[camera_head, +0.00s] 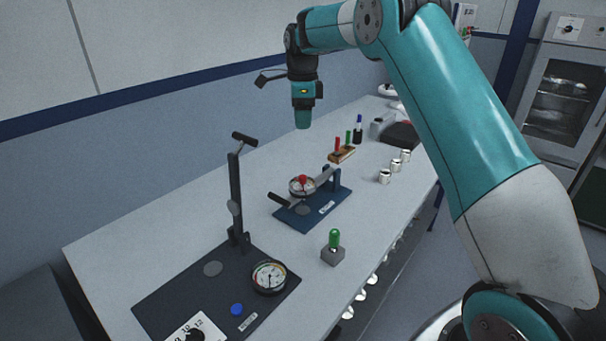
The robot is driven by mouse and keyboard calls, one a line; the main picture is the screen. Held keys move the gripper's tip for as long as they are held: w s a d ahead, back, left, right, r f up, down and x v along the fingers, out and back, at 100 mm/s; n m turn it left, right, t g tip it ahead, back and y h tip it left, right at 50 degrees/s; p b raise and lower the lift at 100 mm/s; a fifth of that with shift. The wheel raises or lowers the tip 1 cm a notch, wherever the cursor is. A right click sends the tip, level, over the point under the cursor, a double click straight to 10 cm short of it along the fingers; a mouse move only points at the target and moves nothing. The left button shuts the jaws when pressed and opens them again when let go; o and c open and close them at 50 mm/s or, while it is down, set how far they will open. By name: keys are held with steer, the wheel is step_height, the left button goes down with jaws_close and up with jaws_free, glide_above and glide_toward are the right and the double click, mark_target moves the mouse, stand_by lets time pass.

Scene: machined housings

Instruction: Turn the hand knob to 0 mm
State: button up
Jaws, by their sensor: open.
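The hand knob (196,335) is black and sits on a white dial plate (210,326) with printed numbers, of which 10 and 12 seem legible. The plate lies at the front of a dark base plate (165,300), and the bottom picture edge cuts off both plate and knob, so the knob's setting cannot be read. My gripper (303,124) is open and points down, high above the far part of the bench, well away from the knob. Its fingers are small in view and look empty.
The dark base also carries a tall post with a handle (236,195), a round gauge (269,277) and a blue button (237,309). A blue fixture (312,211) and a green-topped block (333,248) stand nearby. Metal cups (394,167) stand farther back. Bare bench (190,215) lies left of the post.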

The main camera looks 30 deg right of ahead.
mark_target(303, 176)
step_height(303, 176, down, 17)
steer(key=p, duration=0.4)
steer(key=shift+f, duration=0.2)
steer(key=shift+c, duration=0.5)
jaws_close()
